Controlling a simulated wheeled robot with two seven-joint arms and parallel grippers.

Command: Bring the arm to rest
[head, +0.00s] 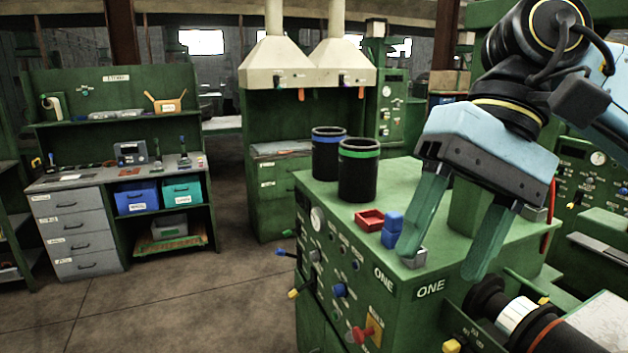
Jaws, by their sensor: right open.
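My right gripper (446,258) hangs at the right of the head view, above the front part of a green machine top (400,190). Its two long green fingers point down and stand apart, with nothing visible between them. My right arm (540,60) comes in from the upper right. My left gripper is not in view.
A black cylinder with a green band (359,172) and one with a blue band (327,158) stand upright on the machine top. A red tray (369,220) and a blue piece (392,230) sit close left of the gripper. A workbench (100,180) stands at left, with open floor (190,300) between.

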